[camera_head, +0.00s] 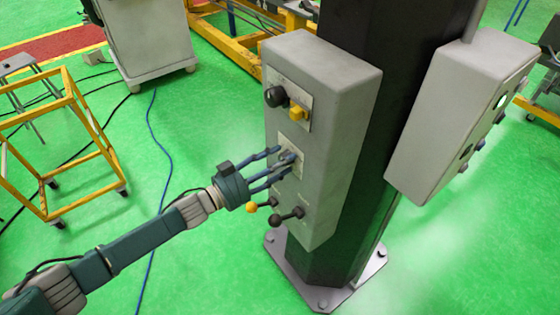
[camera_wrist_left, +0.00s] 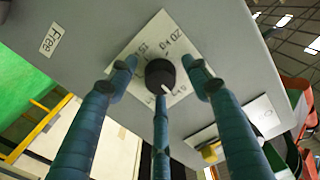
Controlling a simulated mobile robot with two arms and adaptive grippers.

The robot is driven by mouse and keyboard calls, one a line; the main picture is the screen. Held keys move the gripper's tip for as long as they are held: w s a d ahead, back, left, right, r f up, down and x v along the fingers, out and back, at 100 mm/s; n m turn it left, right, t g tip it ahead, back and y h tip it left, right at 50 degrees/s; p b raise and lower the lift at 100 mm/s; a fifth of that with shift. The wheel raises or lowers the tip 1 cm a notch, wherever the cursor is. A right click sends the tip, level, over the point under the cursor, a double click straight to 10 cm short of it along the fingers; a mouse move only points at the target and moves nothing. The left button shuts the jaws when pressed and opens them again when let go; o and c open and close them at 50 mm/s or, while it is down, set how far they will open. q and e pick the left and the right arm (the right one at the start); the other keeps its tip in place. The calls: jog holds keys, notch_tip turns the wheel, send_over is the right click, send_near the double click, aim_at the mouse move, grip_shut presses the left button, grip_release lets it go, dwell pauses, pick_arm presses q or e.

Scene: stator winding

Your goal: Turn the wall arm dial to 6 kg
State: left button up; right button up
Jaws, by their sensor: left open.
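The grey control box (camera_head: 320,130) is fixed to a dark column. The dial is a round black knob (camera_wrist_left: 160,74) with a white pointer mark, on a white plate with numbers around it. In the left wrist view the pointer is toward the lower right; the number it marks is too small to tell. My left gripper (camera_head: 281,163) is open, its three blue fingers spread around the dial. In the left wrist view the fingertips of the gripper (camera_wrist_left: 162,66) sit to either side of the knob and below it, seemingly apart from it. In the head view the fingers partly hide the dial.
Above the dial are a black knob (camera_head: 275,96) and a yellow switch (camera_head: 297,113). Below it are levers with a yellow ball (camera_head: 252,208) and a black ball (camera_head: 275,220). A second grey box (camera_head: 460,115) is on the column's right. A yellow cart frame (camera_head: 75,130) stands left.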

pick_arm(q)
jog(key=shift+a, duration=0.15)
jog(key=v, duration=1.2)
jog(key=shift+f, duration=0.1)
jog(key=w+a+f+n+t+y+b, duration=0.1)
jog(key=a+f+n+y, duration=0.25)
jog(key=f, duration=0.75)
jog(key=w+a+f+n+t+y+b, duration=0.15)
jog(key=a+f+y, duration=0.3)
jog(key=f, duration=0.55)
jog(key=s+a+f+n+g+y+b, duration=0.1)
jog(key=s+a+f+y, duration=0.2)
jog(key=f, duration=0.5)
jog(key=s+a+f+n+g+y+b, duration=0.1)
jog(key=s+a+f+n+g, duration=0.15)
jog(key=s+f, duration=0.45)
jog(key=s+a+f+n+g+y+b, duration=0.1)
jog(key=s+a+f+g+y, duration=0.2)
jog(key=s+f, duration=1.5)
jog(key=s+d+f+g, duration=0.1)
jog(key=s+f+g, duration=0.1)
jog(key=s, duration=0.8)
jog(key=s+d+f+n+g+b, duration=0.1)
jog(key=s+f+g, duration=0.2)
jog(key=s, duration=0.7)
jog(key=shift+s+d+f+g, duration=0.3)
jog(key=shift+s+f, duration=0.1)
jog(key=shift+f, duration=0.25)
